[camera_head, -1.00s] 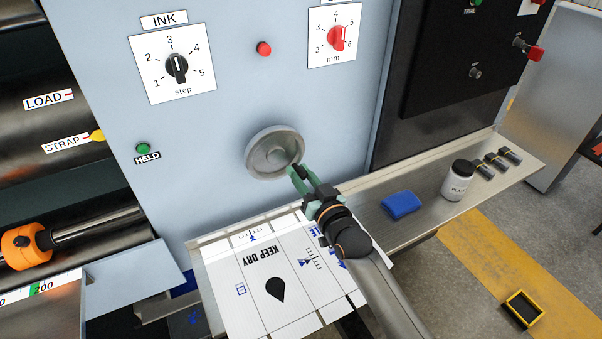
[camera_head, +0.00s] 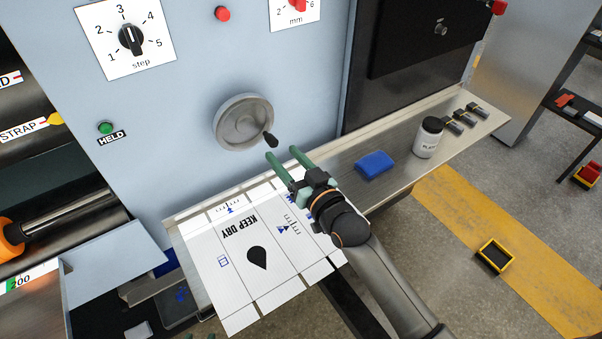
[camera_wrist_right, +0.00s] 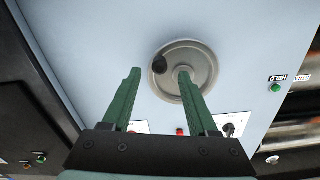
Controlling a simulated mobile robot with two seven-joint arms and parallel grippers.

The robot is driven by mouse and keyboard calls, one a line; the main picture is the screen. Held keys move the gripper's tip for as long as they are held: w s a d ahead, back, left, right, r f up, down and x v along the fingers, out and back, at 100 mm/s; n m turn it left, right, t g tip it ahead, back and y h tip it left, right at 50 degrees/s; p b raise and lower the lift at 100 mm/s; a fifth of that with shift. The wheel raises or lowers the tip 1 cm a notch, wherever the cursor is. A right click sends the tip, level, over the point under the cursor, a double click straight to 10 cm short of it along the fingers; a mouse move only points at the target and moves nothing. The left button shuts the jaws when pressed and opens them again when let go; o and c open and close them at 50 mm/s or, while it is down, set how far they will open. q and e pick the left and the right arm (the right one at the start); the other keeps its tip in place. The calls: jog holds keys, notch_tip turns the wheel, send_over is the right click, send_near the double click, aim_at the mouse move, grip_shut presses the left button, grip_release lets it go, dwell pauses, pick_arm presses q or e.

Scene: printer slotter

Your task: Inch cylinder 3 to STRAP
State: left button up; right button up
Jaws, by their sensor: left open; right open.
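The grey handwheel (camera_head: 244,122) is on the machine's pale blue panel, its black knob (camera_head: 271,139) at the lower right. The wheel also shows in the right wrist view (camera_wrist_right: 197,88). My right gripper (camera_head: 283,156) is open and empty just below the knob, apart from it; its spread green fingers also show in the wrist view (camera_wrist_right: 168,85). The STRAP label (camera_head: 22,130) is on the dark cylinder at the left edge, with a yellow pointer (camera_head: 56,118) at its right end. Only the fingertips of my left gripper (camera_head: 200,336) show at the bottom edge.
A green HELD lamp (camera_head: 106,128) and the INK step dial (camera_head: 131,39) are on the panel. A printed KEEP DRY sheet (camera_head: 215,285) lies below the wheel. A blue sponge (camera_head: 375,164) and a white jar (camera_head: 428,138) stand on the metal shelf (camera_head: 400,182).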

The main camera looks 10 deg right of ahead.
jog(key=v, duration=0.6)
jog(key=shift+s, duration=0.25)
jog(key=s+d+f+g+h, duration=0.1)
jog(key=s+f+g, duration=0.1)
jog(key=s+f, duration=0.1)
jog(key=s+d+f+g+h, duration=0.1)
jog(key=s+d+f+g, duration=0.1)
jog(key=s+f, duration=0.1)
jog(key=s+d+f+g+h, duration=0.1)
jog(key=s+f+g, duration=0.2)
jog(key=s, duration=0.1)
jog(key=shift+d+f, duration=0.3)
jog(key=shift+f, duration=0.05)
jog(key=s+d+f+g+h, duration=0.2)
jog(key=s+d+g, duration=0.1)
jog(key=s, duration=0.4)
jog(key=s+d+f+g+h, duration=0.1)
jog(key=s+d+g, duration=0.2)
jog(key=s, duration=0.4)
jog(key=w+a+f+t+y, duration=0.1)
jog(key=w+a+f+t, duration=0.1)
jog(key=f, duration=0.3)
jog(key=w+a+f+t+y, duration=0.1)
jog(key=w+a+f+t, duration=0.1)
jog(key=f, duration=0.4)
jog(key=shift+a+f+t, duration=0.35)
jog(key=shift+t, duration=0.25)
